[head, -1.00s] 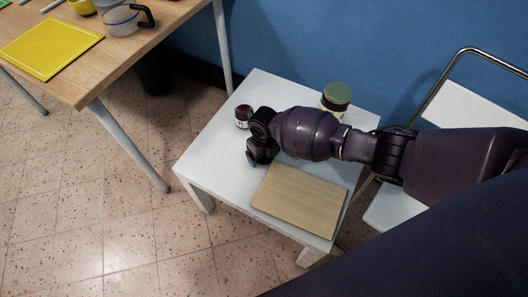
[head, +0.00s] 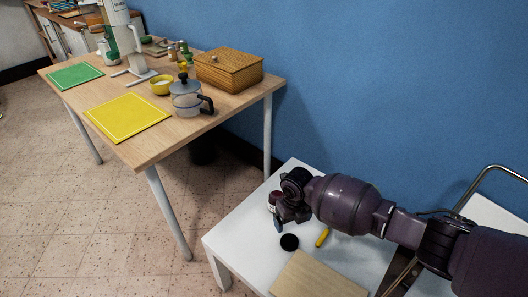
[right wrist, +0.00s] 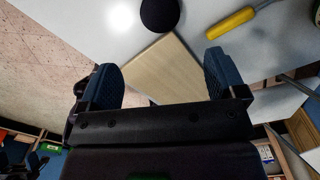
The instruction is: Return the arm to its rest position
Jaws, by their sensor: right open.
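My right arm reaches in from the right in the head view. The wooden board (right wrist: 165,70) and the tabletop show beyond the fingers. My left gripper is not in view.
On the white table are a black disc (head: 289,242), a yellow-handled item (head: 322,237) and the wooden board (head: 318,277). A wooden table (head: 185,125) at the left carries a glass pot (head: 187,101), a wooden box (head: 229,70) and a yellow mat (head: 127,116). A chair frame (head: 490,172) stands at right.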

